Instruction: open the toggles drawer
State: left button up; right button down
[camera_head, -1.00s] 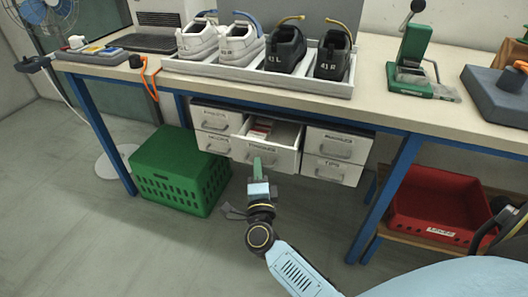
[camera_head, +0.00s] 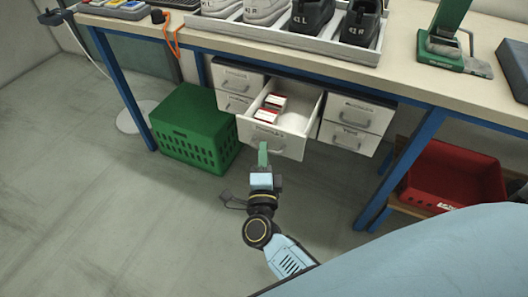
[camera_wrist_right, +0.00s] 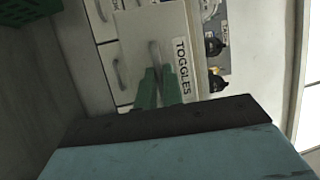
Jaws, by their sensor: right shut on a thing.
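The toggles drawer (camera_head: 271,136) is the middle drawer under the workbench. It is pulled well out, and small red and white boxes (camera_head: 270,107) show inside it. Its front with the label TOGGLES (camera_wrist_right: 182,68) shows in the right wrist view. My right gripper (camera_head: 263,148) is at the front of this drawer. In the right wrist view its green fingers (camera_wrist_right: 157,82) are shut on the drawer's handle (camera_wrist_right: 154,53). My left gripper is not in view.
Closed drawers (camera_head: 236,87) flank it left and right (camera_head: 352,123). A green crate (camera_head: 195,130) stands on the floor to the left, a red bin (camera_head: 452,177) on a low shelf to the right. Blue table legs (camera_head: 401,170) stand nearby. A shoe tray (camera_head: 290,38) is on the bench.

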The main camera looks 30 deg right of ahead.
jog(key=c, duration=1.5)
grip_release()
jog(key=shift+s, duration=0.1)
